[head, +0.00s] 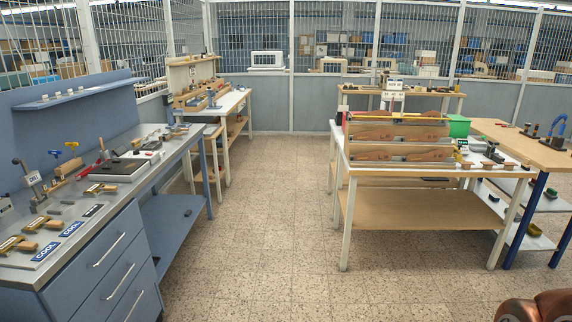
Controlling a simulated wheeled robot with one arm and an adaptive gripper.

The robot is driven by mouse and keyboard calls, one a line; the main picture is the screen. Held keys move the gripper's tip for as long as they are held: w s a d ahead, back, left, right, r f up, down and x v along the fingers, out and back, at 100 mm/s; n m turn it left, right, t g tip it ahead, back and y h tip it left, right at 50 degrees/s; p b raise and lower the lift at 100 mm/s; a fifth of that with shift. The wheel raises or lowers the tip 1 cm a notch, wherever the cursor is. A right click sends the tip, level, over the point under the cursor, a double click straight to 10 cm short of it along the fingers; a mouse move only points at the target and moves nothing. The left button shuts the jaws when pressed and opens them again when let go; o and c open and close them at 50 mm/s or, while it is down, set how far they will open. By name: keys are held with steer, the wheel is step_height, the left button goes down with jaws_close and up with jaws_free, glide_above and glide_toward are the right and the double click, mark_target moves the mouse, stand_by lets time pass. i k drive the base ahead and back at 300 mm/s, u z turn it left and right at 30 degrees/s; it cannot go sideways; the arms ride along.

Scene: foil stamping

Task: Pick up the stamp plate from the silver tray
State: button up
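No stamp plate can be made out with certainty at this size. On the blue workbench (150,139) at the left lies a flat dark plate or tray with a light metal edge (118,169), with small items on and around it. Nearer to me, a pale flat sheet or tray (22,259) carries wooden-handled tools (41,223) and blue "COOL" labels (72,229). I cannot tell which of these is the silver tray. My gripper is not in view. A brown rounded shape at the bottom right corner shows no fingers.
Tiled floor (262,220) is clear between the left workbench and a white-legged table (345,165) on the right, which holds a wooden rack (398,133) and a green box (459,126). A drawer unit (110,262) fronts the left bench. Another bench stands farther back.

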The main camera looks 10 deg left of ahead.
mark_target(97, 187)
steer(key=u, duration=0.4)
steer(key=i, duration=1.6)
steer(key=u, duration=1.75)
steer(key=i, duration=1.1)
steer(key=u, duration=1)
steer(key=i, duration=0.45)
steer(key=u, duration=0.15)
